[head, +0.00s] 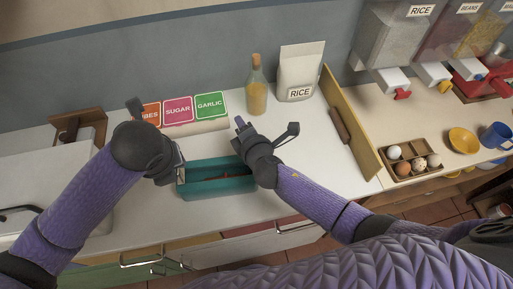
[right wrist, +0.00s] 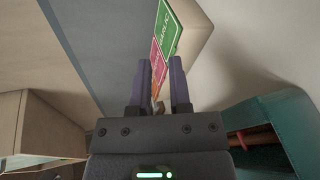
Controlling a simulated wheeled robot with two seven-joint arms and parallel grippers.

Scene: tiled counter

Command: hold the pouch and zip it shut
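The teal pouch (head: 215,188) lies on the counter, its top open with a dark inside and a reddish-brown thing in it. It also shows at the lower right of the right wrist view (right wrist: 284,122). My left gripper (head: 176,170) is at the pouch's left end; its fingertips are too hidden to tell whether they grip it. My right gripper (head: 240,122) is above and beyond the pouch's right end, pointing toward the back. In the right wrist view its two fingers (right wrist: 160,85) stand apart, with a small tan bit showing between them. I cannot tell whether they touch it.
Label cards (head: 178,110) on a pale block, an oil bottle (head: 257,92) and a rice bag (head: 300,72) stand behind. A wooden divider (head: 350,125) stands to the right, with an egg tray (head: 408,166), yellow bowl (head: 462,140) and blue mug (head: 496,135) beyond it.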

